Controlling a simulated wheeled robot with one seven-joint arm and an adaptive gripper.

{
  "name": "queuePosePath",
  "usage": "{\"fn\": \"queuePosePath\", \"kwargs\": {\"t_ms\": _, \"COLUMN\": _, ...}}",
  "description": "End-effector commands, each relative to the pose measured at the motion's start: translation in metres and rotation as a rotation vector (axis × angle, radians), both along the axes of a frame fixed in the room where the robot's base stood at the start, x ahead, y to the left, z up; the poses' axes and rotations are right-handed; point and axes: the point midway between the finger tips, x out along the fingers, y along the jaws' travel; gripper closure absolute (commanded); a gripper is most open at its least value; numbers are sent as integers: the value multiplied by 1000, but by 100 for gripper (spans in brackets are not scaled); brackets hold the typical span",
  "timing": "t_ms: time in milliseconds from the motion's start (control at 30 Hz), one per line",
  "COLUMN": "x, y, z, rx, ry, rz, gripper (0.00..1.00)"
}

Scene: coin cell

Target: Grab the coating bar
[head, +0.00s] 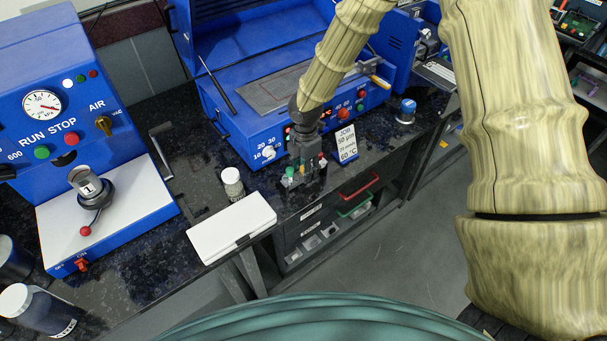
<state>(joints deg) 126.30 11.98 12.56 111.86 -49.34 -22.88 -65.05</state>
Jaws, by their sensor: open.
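My gripper (305,165) points down at the front edge of the dark bench, in front of the blue coating machine (240,128). Its jaws are open. Small upright pieces with coloured tops stand close around the fingertips, one green (290,172) and one red (322,160). They may be coating bars in a holder, but they are too small and too covered by my gripper to tell. I cannot tell whether the fingers touch any of them. A job card (347,143) reading 50 µm and 60 °C stands just right of my gripper.
A white-capped jar (232,184) and a white case (232,227) are left of my gripper. A grey metal piece (161,150) lies farther left, near the blue press (60,110). A blue-topped container (406,110) stands to the right. Drawers (325,225) are below the bench edge.

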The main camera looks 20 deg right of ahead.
Motion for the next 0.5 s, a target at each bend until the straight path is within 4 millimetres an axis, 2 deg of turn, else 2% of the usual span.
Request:
{"fn": "queuePosePath", "kwargs": {"t_ms": 167, "x": 0, "y": 0, "z": 0, "rx": 0, "ry": 0, "rz": 0, "gripper": 61}}
{"fn": "queuePosePath", "kwargs": {"t_ms": 367, "x": 0, "y": 0, "z": 0, "rx": 0, "ry": 1, "rz": 0, "gripper": 97}}
{"fn": "queuePosePath", "kwargs": {"t_ms": 400, "x": 0, "y": 0, "z": 0, "rx": 0, "ry": 1, "rz": 0, "gripper": 100}}
{"fn": "queuePosePath", "kwargs": {"t_ms": 500, "x": 0, "y": 0, "z": 1, "rx": 0, "ry": 0, "rz": 0, "gripper": 100}}
